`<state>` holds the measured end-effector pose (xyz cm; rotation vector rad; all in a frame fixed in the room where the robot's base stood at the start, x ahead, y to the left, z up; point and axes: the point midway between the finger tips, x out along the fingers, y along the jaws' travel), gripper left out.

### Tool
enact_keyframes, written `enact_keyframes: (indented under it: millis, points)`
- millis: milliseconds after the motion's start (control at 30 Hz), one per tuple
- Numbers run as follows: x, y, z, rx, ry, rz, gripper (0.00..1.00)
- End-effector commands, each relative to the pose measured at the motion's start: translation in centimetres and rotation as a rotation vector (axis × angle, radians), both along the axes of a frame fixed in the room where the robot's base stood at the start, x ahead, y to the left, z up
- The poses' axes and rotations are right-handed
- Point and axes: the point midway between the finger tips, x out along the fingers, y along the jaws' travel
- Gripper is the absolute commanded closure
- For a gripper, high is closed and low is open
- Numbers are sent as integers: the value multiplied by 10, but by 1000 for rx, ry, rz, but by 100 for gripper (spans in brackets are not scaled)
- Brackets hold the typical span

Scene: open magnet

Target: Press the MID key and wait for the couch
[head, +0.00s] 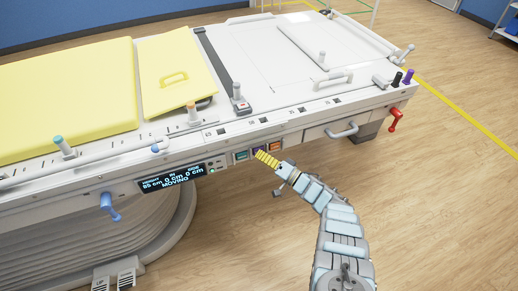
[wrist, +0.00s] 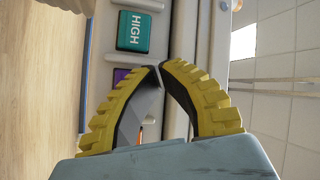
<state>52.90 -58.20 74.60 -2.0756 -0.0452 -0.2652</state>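The couch's side panel carries a row of keys. A teal key (head: 241,155) shows left of my gripper in the head view, and an orange key (head: 275,147) right of it. In the wrist view the teal key (wrist: 134,31) reads HIGH. Beside it a purple key (wrist: 121,76) is partly hidden by my left finger, and no label on it can be read. My gripper (wrist: 160,67) has its yellow ridged fingertips together at the panel; it also shows in the head view (head: 260,153). Whether the tips touch the purple key cannot be told. The display (head: 171,179) reads 85 cm, 0 cm, 0 cm, MOVING.
The couch (head: 290,88) has yellow pads (head: 70,90) at left and a bare white top at right. A blue handle (head: 109,206) and a red handle (head: 395,119) stick out from its side. Wooden floor (head: 440,210) is clear at right.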

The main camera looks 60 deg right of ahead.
Motion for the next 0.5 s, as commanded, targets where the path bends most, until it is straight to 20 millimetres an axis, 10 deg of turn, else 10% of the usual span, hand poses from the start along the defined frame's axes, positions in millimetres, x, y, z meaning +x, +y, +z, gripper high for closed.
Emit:
enact_keyframes:
  millis: [500]
  points:
    - [-18, 16, 4, 4, -1, 0, 100]
